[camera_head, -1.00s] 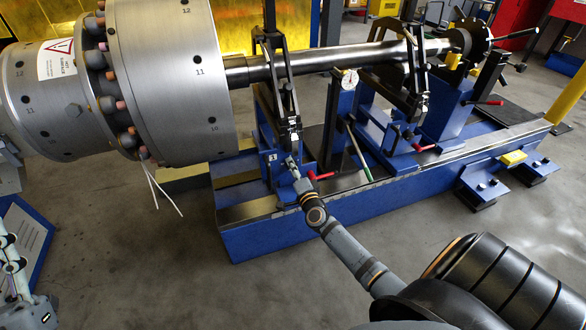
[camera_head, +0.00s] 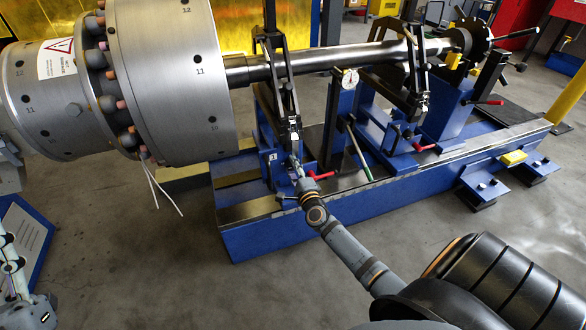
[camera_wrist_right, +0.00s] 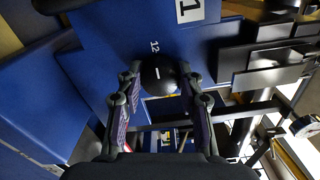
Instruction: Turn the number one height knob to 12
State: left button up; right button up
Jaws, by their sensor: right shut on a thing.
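The number one height knob (camera_wrist_right: 158,82) is a round black knob with a white line on the blue stand of the balancing machine. In the right wrist view its line points up, roughly at the white mark "12" (camera_wrist_right: 154,46). A white plate with a black "1" (camera_wrist_right: 190,10) is above it. My right gripper (camera_wrist_right: 160,82) is shut on the knob, one finger on each side. In the head view the right gripper (camera_head: 294,164) is at the front of the stand, and the knob is hidden there. Part of my left gripper (camera_head: 12,265) shows at the lower left edge; its jaws are unclear.
The blue machine base (camera_head: 300,225) runs across the middle. A large grey rotor (camera_head: 175,85) with a long shaft (camera_head: 340,57) lies above it. A red-handled lever (camera_head: 321,175) is just right of my right gripper. The grey floor in front is clear.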

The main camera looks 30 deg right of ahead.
jog(key=shift+f, duration=0.1)
jog(key=o, duration=1.2)
jog(key=v, duration=1.2)
